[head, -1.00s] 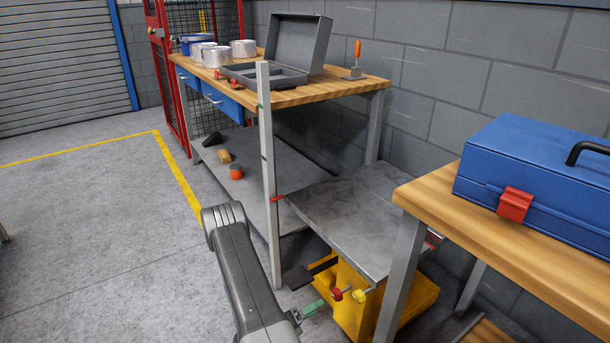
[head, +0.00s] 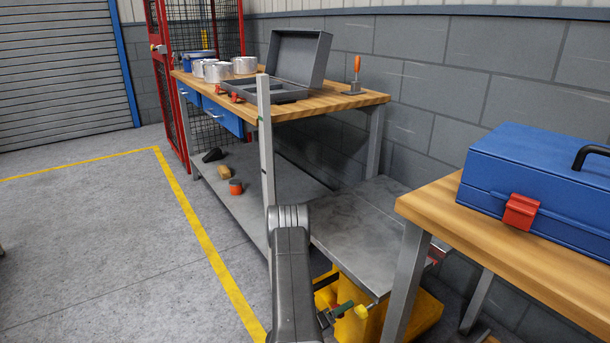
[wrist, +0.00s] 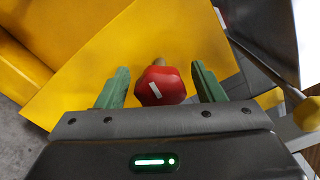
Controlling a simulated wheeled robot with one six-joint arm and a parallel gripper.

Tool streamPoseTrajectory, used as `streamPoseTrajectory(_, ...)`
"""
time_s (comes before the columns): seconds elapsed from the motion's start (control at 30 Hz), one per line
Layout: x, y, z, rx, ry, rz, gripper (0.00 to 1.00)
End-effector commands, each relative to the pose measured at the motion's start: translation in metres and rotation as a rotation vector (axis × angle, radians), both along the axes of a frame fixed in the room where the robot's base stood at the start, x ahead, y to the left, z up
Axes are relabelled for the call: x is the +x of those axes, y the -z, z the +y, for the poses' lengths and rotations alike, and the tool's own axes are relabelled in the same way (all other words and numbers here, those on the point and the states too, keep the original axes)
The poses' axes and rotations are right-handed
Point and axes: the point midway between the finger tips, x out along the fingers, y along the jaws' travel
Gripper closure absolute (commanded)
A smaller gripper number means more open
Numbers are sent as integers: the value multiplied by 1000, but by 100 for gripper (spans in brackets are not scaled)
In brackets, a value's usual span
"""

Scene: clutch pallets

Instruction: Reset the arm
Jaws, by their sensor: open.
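My gripper (wrist: 160,71) shows in the wrist view with its two green fingers apart. A red knob (wrist: 162,86) with a pale mark lies between the fingers in that view, with a visible gap on each side. In the head view my gripper (head: 338,311) is low in the middle, partly hidden by my grey arm, in front of the yellow unit (head: 419,313) under the grey shelf. The red knob is hidden in the head view. A yellow knob (head: 361,311) shows right of my gripper there, and it also shows in the wrist view (wrist: 306,113).
A grey metal shelf (head: 365,235) and an upright post (head: 266,150) stand close to my arm. A workbench (head: 330,99) holds an open grey case (head: 299,60) and cans. A wooden table (head: 480,228) with a blue toolbox (head: 545,170) is at right. Floor at left is clear.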

Motion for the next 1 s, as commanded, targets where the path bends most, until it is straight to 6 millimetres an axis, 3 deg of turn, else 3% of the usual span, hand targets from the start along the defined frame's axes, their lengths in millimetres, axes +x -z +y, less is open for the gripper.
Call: streamPoseTrajectory(1.0, 0, 0, 0, 446, 0, -671, 38)
